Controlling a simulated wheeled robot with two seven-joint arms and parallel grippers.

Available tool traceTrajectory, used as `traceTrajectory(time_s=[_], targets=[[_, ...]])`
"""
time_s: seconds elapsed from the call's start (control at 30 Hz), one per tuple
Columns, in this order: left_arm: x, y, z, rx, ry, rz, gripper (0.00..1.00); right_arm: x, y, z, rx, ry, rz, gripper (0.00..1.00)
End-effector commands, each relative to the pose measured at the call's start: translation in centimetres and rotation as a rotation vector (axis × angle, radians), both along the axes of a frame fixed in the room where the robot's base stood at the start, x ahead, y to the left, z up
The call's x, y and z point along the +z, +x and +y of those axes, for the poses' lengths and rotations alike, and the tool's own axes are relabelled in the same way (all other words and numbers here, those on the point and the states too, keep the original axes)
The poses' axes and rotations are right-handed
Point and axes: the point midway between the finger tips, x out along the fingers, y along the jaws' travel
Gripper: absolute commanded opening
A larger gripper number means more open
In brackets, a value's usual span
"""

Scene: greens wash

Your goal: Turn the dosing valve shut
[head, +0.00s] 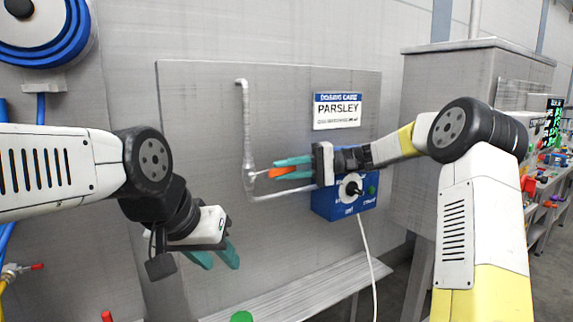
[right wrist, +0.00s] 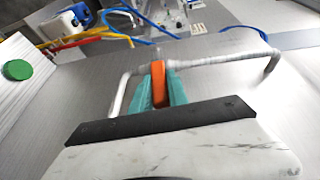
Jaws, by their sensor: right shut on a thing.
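The dosing valve has an orange handle (head: 282,172) on a grey pipe (head: 247,130) that runs along a metal panel. My right gripper (head: 290,169) is at the handle, its teal fingers one on each side of it. In the right wrist view the orange handle (right wrist: 159,84) sits between the two fingers (right wrist: 158,90), and the gripper is shut on it. The handle points out from the pipe toward the gripper. My left gripper (head: 216,256) hangs lower left, with its teal fingers apart and empty.
A blue control box (head: 330,205) with a dial is just below my right gripper. A parsley dosing card (head: 338,110) is on the panel (head: 200,90). A metal bench (head: 290,290) runs below, with a green round thing (head: 242,316) at its near end. A blue hose reel (head: 40,30) hangs upper left.

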Motion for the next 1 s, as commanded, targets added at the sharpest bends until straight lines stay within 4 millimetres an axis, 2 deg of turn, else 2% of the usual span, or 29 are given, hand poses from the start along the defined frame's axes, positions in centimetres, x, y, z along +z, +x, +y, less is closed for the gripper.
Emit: traceTrajectory(time_s=[0.3, 0.8, 0.83, 0.93, 1.0], targets=[[0.0, 0.0, 0.0, 0.0, 0.0, 0.0, 0.36, -0.9, 0.02, -0.06, 0.0, 0.086, 0.058, 0.0], [0.0, 0.0, 0.0, 0.0, 0.0, 0.0, 0.36, -1.11, -0.01, -0.02, 0.002, 0.098, 0.07, 0.0], [0.0, 0.0, 0.0, 0.0, 0.0, 0.0, 0.36, -1.11, -0.02, -0.02, 0.002, 0.098, 0.07, 0.24], [0.0, 0.0, 0.0, 0.0, 0.0, 0.0, 0.36, -1.11, -0.01, -0.01, 0.002, 0.098, 0.07, 0.42], [0.0, 0.0, 0.0, 0.0, 0.0, 0.0, 0.36, -1.09, -0.02, -0.01, 0.002, 0.097, 0.069, 0.42]])
